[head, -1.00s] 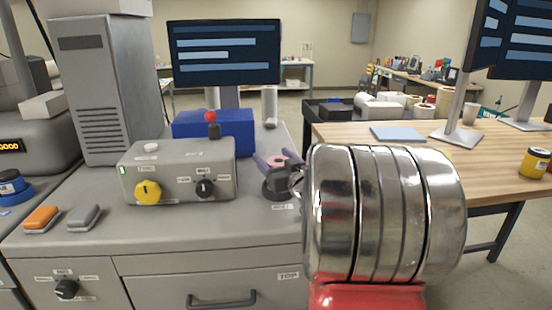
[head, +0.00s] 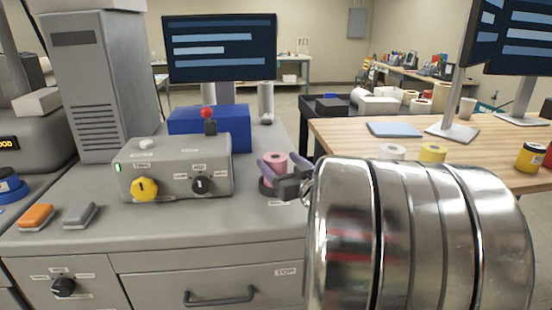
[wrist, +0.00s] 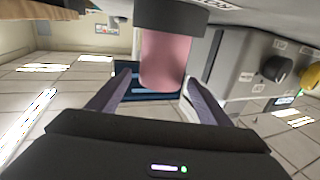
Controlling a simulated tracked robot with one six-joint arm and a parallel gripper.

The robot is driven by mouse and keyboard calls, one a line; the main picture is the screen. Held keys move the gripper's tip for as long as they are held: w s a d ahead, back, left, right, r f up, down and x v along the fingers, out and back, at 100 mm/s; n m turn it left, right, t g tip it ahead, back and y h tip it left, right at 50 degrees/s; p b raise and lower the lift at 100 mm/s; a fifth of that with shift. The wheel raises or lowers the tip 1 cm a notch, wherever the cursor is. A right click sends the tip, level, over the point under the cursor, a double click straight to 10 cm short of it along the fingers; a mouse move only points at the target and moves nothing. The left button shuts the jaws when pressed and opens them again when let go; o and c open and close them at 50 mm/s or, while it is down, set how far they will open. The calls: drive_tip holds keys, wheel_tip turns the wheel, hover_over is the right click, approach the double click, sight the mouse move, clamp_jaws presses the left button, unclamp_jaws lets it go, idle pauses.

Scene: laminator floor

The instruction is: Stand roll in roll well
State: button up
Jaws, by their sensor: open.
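The pink roll (head: 274,166) stands upright in the dark round roll well (head: 266,188) on the grey cabinet top. The wrist view, upside down, shows the roll (wrist: 163,62) with its lower end in the dark well (wrist: 170,18). My gripper (head: 277,163) is at the roll, reaching in from the right. In the wrist view my gripper (wrist: 158,74) is open, with one purple finger on each side of the roll and gaps visible. My arm hides the right part of the well in the head view.
A control box (head: 175,168) with yellow and black knobs stands left of the well, a blue box (head: 228,130) behind it.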

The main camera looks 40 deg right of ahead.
drive_tip(key=shift+v, duration=2.65)
drive_tip(key=shift+r, duration=0.1)
